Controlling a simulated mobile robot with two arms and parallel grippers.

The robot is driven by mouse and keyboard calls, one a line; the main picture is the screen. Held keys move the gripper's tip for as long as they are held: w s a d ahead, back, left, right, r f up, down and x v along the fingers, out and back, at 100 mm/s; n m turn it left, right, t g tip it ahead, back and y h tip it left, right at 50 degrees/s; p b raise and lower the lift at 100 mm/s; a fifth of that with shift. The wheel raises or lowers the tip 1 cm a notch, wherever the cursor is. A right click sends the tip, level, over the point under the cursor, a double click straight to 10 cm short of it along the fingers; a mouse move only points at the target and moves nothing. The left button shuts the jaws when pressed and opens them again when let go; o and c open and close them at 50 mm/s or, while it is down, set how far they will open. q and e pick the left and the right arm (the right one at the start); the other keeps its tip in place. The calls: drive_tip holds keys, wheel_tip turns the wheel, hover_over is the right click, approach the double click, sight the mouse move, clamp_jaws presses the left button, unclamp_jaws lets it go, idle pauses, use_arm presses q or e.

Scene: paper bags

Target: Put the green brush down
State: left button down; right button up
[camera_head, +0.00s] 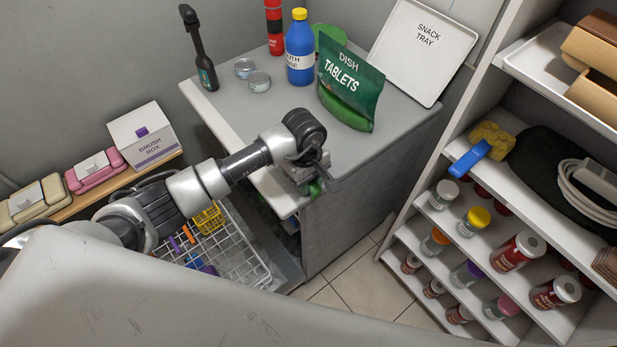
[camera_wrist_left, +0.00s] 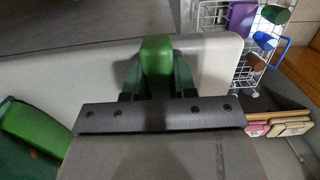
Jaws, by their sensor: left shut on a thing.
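My left gripper (camera_head: 318,178) is at the front edge of the grey counter (camera_head: 385,135), in front of the green pouch. It is shut on a green thing, which I take to be the green brush (camera_wrist_left: 156,58). In the left wrist view the green piece stands between the fingers, over the pale counter edge. In the head view only small green bits of the brush (camera_head: 315,188) show below the gripper; the rest is hidden. I cannot tell whether the brush touches the counter. My right gripper is not in view.
The DISH TABLETS pouch (camera_head: 350,88), blue bottle (camera_head: 300,52), two small tins (camera_head: 259,81) and snack tray (camera_head: 421,48) stand on the counter. A wire basket (camera_head: 238,250) is below left. The brush box (camera_head: 142,135) is on the left ledge. Shelves (camera_head: 480,210) stand right.

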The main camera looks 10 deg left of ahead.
use_arm(q)
drive_tip(key=shift+f, duration=0.15)
drive_tip(key=c, duration=0.9)
unclamp_jaws()
drive_tip(key=shift+r, duration=0.35)
drive_tip(key=r, duration=0.3)
drive_tip(key=r+b, duration=0.1)
drive_tip(key=r, duration=0.3)
drive_tip(key=r+b, duration=0.1)
drive_tip(key=r, duration=0.2)
drive_tip(key=shift+w+a+r, duration=0.2)
drive_tip(key=shift+w+a, duration=0.2)
drive_tip(key=shift+r, duration=0.6)
